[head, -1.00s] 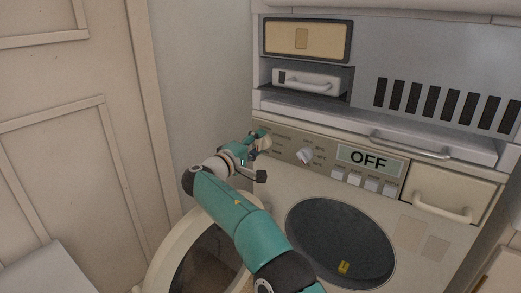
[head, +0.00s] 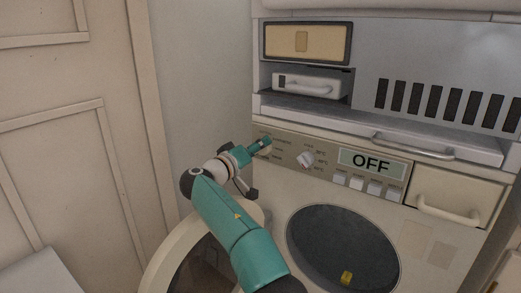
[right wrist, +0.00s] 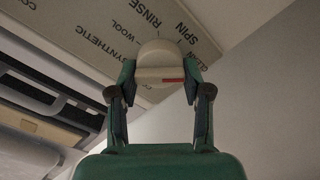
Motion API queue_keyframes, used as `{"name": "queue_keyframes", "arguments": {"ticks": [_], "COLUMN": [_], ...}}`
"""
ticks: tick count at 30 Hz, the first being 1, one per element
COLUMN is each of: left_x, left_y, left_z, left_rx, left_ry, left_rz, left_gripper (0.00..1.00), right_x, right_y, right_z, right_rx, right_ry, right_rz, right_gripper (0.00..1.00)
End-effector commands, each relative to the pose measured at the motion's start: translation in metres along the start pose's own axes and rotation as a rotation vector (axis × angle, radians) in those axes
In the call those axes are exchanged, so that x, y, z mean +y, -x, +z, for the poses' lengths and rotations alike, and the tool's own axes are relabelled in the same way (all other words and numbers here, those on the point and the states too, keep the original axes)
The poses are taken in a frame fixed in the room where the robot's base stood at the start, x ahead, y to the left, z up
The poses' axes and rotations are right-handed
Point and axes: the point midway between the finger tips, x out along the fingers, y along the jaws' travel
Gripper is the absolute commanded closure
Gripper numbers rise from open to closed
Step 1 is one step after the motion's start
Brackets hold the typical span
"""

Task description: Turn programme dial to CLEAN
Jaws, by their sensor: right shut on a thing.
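The programme dial (right wrist: 158,52) is a pale round knob with a raised bar and a red mark, on the washer's control panel. My right gripper (right wrist: 160,78) is shut on it, one finger on each side. In the right wrist view the red mark points right, toward the side where CLEAN is printed; the right finger is close to that label. SYNTHETIC, WOOL, RINSE and SPIN are printed around the knob. In the head view my right gripper (head: 264,145) largely hides the dial. My left gripper is not in view.
A second knob (head: 306,158) sits right of the gripper, beside a display (head: 371,163) reading OFF and several white buttons. The round washer door (head: 160,262) stands open below my arm. A drawer with a handle (head: 448,209) is at the right. A wall is at the left.

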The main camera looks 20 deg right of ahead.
Motion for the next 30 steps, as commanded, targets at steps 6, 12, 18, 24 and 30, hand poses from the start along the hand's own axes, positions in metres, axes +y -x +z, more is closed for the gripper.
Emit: {"name": "queue_keyframes", "arguments": {"ticks": [6,12,18,24,30], "left_x": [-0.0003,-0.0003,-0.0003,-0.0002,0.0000], "left_y": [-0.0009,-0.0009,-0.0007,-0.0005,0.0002], "left_z": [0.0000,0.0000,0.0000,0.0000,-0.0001], "left_rx": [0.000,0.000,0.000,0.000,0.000], "left_ry": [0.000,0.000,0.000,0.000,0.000], "left_rz": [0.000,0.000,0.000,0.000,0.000], "left_gripper": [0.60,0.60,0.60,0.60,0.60], "right_x": [-0.0074,-0.0076,-0.0061,-0.0033,-0.0027], "right_y": [0.0018,0.0016,0.0011,0.0003,0.0033], "right_z": [0.0042,0.0043,0.0033,0.0022,0.0011], "right_rx": [-0.008,-0.008,-0.006,-0.004,-0.003], "right_ry": [-0.005,-0.004,-0.004,-0.007,-0.007], "right_rz": [-0.010,-0.010,-0.008,-0.005,-0.006], "right_gripper": [0.86,0.86,0.26,0.26,0.26]}}
